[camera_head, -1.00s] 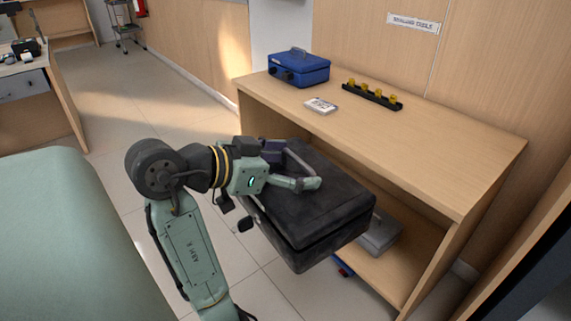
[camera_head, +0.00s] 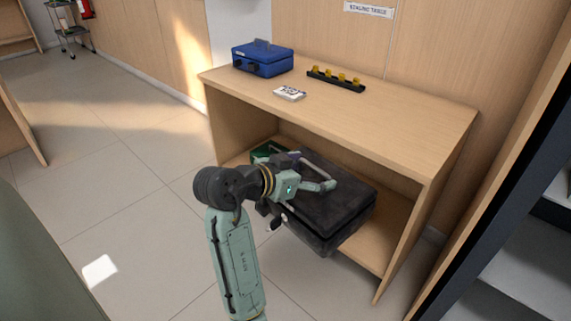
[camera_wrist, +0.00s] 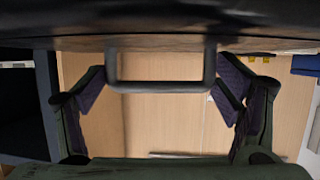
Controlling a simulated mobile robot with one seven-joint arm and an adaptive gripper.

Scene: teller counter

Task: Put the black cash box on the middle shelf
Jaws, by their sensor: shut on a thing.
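The black cash box (camera_head: 325,205) hangs from my gripper (camera_head: 325,186) in front of the open side of the wooden table. Its lid faces up and it looks slightly tilted. My gripper is shut on the box's handle. In the wrist view, the grey handle (camera_wrist: 160,86) spans between my two fingers, with the dark box (camera_wrist: 150,25) along the top edge. A dark unit with grey shelves (camera_head: 530,245) stands at the right edge of the head view. Only part of it shows, and I cannot tell which shelf is the middle one.
The wooden table (camera_head: 400,130) carries a blue cash box (camera_head: 262,60), a white card-like item (camera_head: 289,93) and a black rack with yellow pieces (camera_head: 336,80). A green box (camera_head: 266,150) sits on its lower level. The floor (camera_head: 120,200) to the left is clear.

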